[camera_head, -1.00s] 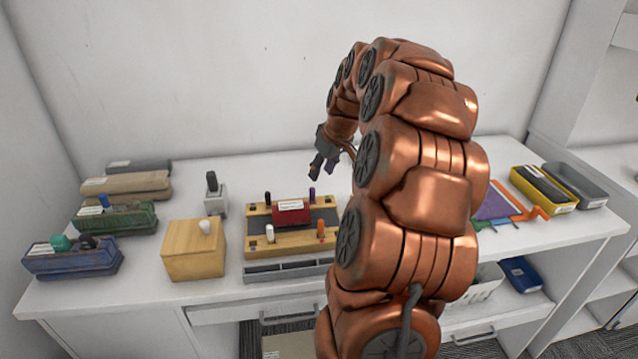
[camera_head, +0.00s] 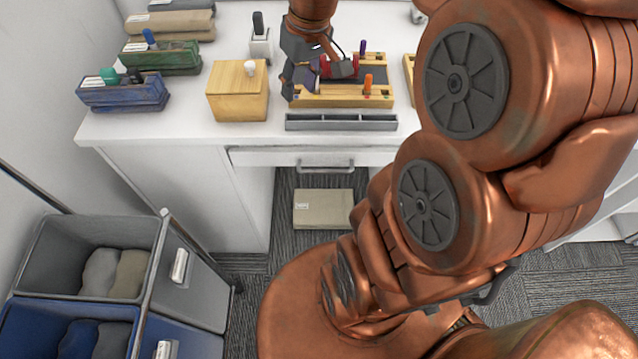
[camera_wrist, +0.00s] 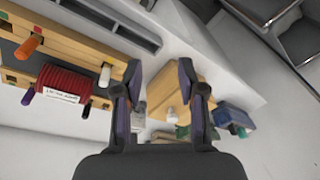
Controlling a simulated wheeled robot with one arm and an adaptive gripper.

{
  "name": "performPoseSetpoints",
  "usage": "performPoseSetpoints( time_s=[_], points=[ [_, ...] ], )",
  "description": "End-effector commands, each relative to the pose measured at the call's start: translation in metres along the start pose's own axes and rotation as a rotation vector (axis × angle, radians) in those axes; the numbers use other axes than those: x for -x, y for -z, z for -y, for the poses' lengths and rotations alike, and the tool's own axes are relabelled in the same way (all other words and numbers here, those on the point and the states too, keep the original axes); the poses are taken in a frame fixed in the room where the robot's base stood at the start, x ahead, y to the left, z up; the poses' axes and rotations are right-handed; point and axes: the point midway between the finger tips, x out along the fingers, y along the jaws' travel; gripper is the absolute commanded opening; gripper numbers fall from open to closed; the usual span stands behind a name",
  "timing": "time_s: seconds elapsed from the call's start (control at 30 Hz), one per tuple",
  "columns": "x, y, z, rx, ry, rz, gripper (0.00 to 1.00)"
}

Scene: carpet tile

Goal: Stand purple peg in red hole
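The purple peg (camera_head: 363,46) stands upright at the back right of the wooden board (camera_head: 380,99); it also shows at the left of the wrist view (camera_wrist: 28,97). An orange peg (camera_head: 368,83) stands at the board's front right. A white peg (camera_wrist: 105,74) and a black peg (camera_wrist: 87,108) show in the wrist view. A dark red labelled block (camera_wrist: 63,82) sits mid-board. My gripper (camera_wrist: 157,82) is open and empty, over the left side of the board near the white peg.
A wooden box (camera_head: 238,102) with a white knob stands left of the board. A long grey tray (camera_head: 340,122) lies in front. A stand with a black-handled item (camera_head: 260,42) is behind. Several bins (camera_head: 125,92) line the table's left side. A trolley with bins (camera_head: 90,265) stands below left.

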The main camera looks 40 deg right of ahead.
Motion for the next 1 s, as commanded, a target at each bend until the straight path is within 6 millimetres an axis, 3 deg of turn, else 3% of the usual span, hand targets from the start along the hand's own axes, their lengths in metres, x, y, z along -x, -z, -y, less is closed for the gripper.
performPoseSetpoints(
  time_s=[0.03,0.2,0.4,0.5,0.67,1.0],
  points=[
    [-0.003,-0.018,0.021,0.015,-0.002,0.03,0.4],
    [-0.017,-0.083,0.07,0.019,-0.023,0.137,0.4],
    [-0.03,-0.155,0.097,0.003,-0.066,0.234,0.4],
    [-0.035,-0.179,0.099,-0.008,-0.083,0.263,0.4],
    [-0.038,-0.196,0.1,-0.019,-0.096,0.284,0.4],
    [-0.038,-0.198,0.1,-0.021,-0.097,0.286,0.4]
  ],
)
